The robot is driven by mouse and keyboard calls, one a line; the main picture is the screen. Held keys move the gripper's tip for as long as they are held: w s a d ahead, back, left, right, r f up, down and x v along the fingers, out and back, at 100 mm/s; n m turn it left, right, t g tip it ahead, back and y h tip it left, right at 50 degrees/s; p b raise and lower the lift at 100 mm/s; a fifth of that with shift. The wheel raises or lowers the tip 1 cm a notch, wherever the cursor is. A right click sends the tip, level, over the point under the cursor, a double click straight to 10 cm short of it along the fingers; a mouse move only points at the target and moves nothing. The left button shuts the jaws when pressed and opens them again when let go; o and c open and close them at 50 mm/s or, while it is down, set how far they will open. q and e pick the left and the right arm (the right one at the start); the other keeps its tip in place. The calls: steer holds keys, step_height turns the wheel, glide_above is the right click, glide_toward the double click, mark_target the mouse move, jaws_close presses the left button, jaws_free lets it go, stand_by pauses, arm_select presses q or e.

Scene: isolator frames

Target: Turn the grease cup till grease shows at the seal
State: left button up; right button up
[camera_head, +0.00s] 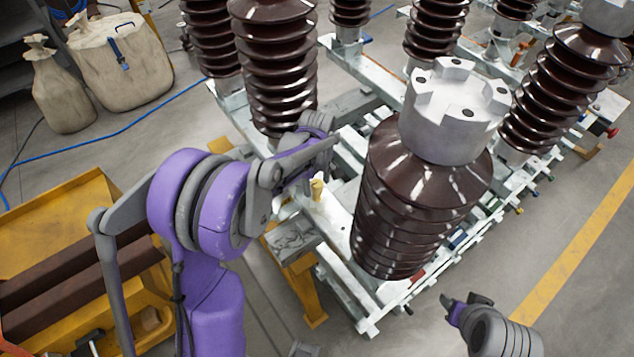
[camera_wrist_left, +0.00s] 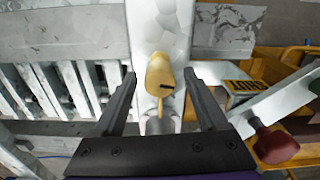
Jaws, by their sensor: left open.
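The grease cup (camera_wrist_left: 160,72) is a small brass-yellow piece with a dark slot, on a pale metal fitting (camera_wrist_left: 160,110) in the left wrist view. It also shows in the head view (camera_head: 318,188), just below my left gripper (camera_head: 322,158). In the left wrist view my left gripper (camera_wrist_left: 160,80) is open, one finger on each side of the cup, with gaps between. No grease can be made out, and I cannot tell where the seal is. My right gripper (camera_head: 465,307) is at the lower right of the head view, away from the cup; its jaws are too small to read.
Tall brown ribbed insulators (camera_head: 425,195) stand close to the right and behind on a pale steel frame (camera_head: 345,275). A dark red knob (camera_wrist_left: 275,145) is right of my left gripper. A yellow bin (camera_head: 60,215) and sacks (camera_head: 125,65) stand left. Floor lies open at lower right.

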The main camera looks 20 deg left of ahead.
arm_select(q)
jaws_close()
stand_by(0.3)
arm_select(e)
steer(key=shift+f, duration=0.1)
arm_select(q)
steer(key=m+b, duration=0.1)
steer(key=m, duration=0.2)
steer(key=m+b, duration=0.2)
steer(key=m, duration=0.4)
steer(key=m+b, duration=0.1)
steer(key=m, duration=0.4)
steer(key=m+b, duration=0.1)
steer(key=m, duration=0.4)
steer(key=shift+m, duration=0.4)
arm_select(e)
step_height(320, 180, down, 6)
steer(key=s, duration=0.1)
steer(key=shift+s, duration=0.3)
